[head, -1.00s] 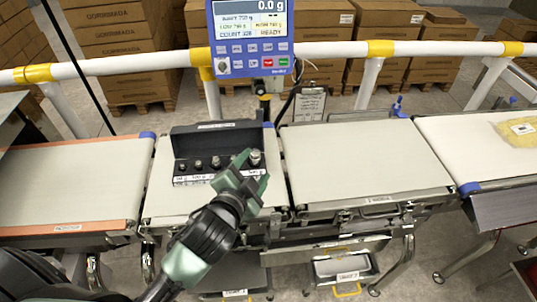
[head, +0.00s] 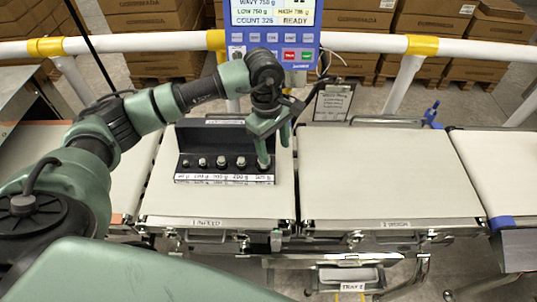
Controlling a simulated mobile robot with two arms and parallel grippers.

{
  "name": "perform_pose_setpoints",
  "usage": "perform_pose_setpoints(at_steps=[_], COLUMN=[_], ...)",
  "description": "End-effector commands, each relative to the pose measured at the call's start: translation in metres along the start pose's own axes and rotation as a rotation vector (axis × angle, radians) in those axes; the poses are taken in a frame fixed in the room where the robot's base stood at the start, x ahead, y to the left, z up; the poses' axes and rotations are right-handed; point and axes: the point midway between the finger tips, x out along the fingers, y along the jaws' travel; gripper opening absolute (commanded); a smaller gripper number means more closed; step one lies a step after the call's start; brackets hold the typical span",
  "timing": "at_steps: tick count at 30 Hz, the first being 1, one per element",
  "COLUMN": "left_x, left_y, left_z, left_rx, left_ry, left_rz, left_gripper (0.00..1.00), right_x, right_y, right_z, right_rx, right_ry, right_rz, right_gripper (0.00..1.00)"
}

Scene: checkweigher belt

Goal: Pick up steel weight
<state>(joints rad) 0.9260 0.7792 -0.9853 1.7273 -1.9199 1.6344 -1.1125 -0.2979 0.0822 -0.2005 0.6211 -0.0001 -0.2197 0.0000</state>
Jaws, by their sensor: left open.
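A black weight box (head: 183,140) with its lid open stands on the left middle belt. Several knobbed steel weights stand in a row in it, rising in size to the right; one of the larger ones is a steel weight (head: 240,163). My left gripper (head: 268,150) points down at the box's right end, open. Its near finger covers the rightmost, largest weight, so that weight is mostly hidden. I cannot tell whether the fingers touch it. My right gripper is not in view.
The blue checkweigher display (head: 268,38) and the white rail (head: 365,42) stand close behind my left arm. A clipboard (head: 333,102) hangs behind the belts. The right middle belt (head: 385,175) is empty. Cardboard boxes are stacked beyond the rail.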

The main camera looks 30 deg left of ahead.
Motion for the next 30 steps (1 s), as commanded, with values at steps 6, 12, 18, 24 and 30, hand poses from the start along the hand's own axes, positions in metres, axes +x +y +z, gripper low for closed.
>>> perform_pose_setpoints(at_steps=[6, 12, 18, 24, 30], left_x=[-0.003, 0.019, 0.047, 0.067, 0.068], left_y=[-0.009, -0.01, -0.009, -0.009, -0.009], left_z=[-0.036, -0.036, -0.04, -0.042, -0.042], left_rx=[0.002, 0.003, 0.002, 0.004, 0.004], left_ry=[0.115, 0.111, 0.109, 0.11, 0.11], left_rz=[-0.055, -0.055, -0.055, -0.05, -0.049], left_gripper=[0.59, 0.59, 0.59, 0.59, 0.59], right_x=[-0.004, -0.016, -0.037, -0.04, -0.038], right_y=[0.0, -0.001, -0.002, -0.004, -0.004], right_z=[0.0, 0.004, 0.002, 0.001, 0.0], right_rx=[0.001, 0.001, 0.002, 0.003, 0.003], right_ry=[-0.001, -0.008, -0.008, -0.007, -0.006], right_rz=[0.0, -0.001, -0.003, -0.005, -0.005], right_gripper=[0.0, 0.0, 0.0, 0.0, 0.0])
